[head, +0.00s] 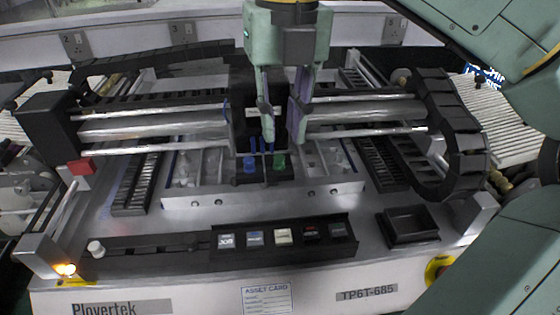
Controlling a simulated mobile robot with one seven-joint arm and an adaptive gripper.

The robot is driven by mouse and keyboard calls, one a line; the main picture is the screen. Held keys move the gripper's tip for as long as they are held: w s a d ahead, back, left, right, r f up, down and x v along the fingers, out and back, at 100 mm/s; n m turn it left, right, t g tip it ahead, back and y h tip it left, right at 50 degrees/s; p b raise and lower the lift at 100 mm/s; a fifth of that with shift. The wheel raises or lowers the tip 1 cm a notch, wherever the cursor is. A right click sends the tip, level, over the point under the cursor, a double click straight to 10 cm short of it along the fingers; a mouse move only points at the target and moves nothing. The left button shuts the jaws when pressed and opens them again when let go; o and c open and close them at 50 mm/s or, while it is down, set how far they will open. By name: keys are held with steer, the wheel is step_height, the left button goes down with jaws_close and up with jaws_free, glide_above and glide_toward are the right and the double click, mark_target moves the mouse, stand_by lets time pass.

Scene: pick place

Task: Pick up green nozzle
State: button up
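The green nozzle (279,161) stands in a dark holder (270,182) in the middle of the machine in the head view. A blue nozzle (249,163) stands just left of it. My gripper (282,122) points down from the top centre, over the holder area. Its two fingers are apart, with a dark gap and nothing seen between them. The fingertips appear above the green nozzle and apart from it. How far they are from it in depth is hard to tell.
A horizontal gantry rail (370,110) crosses behind the nozzles, with a black cable chain (455,130) at right. In front lie a strip of labelled blocks (283,236) and an empty black tray (408,228). A red block (81,167) sits at left.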

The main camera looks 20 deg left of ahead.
mark_target(280, 157)
steer(key=f, duration=0.2)
steer(key=f+p, duration=0.1)
steer(key=f, duration=0.2)
steer(key=shift+w+a+f, duration=0.1)
steer(key=shift+a+f, duration=0.1)
steer(key=shift+f, duration=0.15)
steer(key=shift+c, duration=0.2)
steer(key=c, duration=0.4)
steer(key=shift+r, duration=0.1)
